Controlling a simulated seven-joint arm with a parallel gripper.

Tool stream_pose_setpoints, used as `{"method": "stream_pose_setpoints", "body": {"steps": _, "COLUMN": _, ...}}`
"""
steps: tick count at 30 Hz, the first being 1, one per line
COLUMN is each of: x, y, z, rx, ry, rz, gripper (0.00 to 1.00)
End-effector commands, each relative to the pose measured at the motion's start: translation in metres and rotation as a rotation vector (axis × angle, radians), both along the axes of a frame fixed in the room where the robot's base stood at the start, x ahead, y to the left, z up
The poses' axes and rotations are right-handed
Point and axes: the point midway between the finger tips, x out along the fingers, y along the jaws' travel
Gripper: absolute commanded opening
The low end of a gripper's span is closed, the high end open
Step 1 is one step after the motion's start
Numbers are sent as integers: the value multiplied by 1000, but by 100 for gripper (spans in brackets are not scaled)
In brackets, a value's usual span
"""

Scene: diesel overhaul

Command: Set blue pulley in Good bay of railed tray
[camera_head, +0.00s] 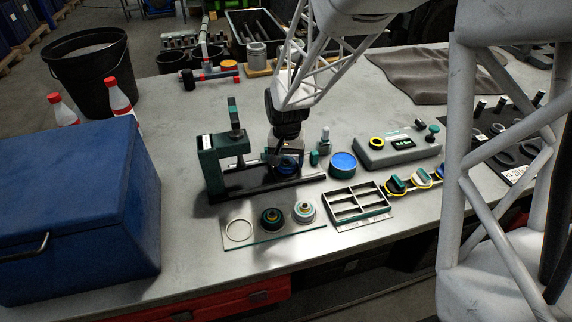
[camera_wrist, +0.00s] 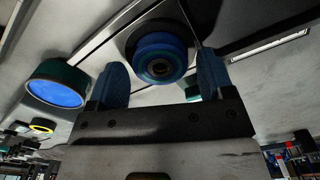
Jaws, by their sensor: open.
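The blue pulley (camera_head: 290,164) sits at the dark green bench fixture (camera_head: 211,165), just under my gripper (camera_head: 288,155). In the wrist view the blue pulley (camera_wrist: 160,57) shows its dark centre bore and lies between the two blue fingertips of my gripper (camera_wrist: 163,80). The jaws are open, with a gap visible on each side of the pulley. The railed tray (camera_head: 361,216) lies to the right and nearer the front edge of the bench. Its bays look empty; their labels are too small to read.
A plate (camera_head: 288,230) with a pale ring and two pulleys lies in front of the fixture. A blue-topped round pot (camera_head: 343,163) and a grey-green instrument box (camera_head: 397,150) stand right. A blue case (camera_head: 80,205) fills the left. Bare bench separates fixture and tray.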

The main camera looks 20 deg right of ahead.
Motion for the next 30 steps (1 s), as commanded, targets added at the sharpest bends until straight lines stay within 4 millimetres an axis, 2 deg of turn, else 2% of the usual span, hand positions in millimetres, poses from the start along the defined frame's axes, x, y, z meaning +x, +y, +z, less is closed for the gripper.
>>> {"method": "stream_pose_setpoints", "body": {"steps": 5, "x": 0, "y": 0, "z": 0, "rx": 0, "ry": 0, "rz": 0, "gripper": 74}}
{"method": "stream_pose_setpoints", "body": {"steps": 14, "x": 0, "y": 0, "z": 0, "rx": 0, "ry": -1, "rz": 0, "gripper": 30}}
{"method": "stream_pose_setpoints", "body": {"steps": 30, "x": 1, "y": 0, "z": 16, "rx": 1, "ry": -1, "rz": 0, "gripper": 29}}
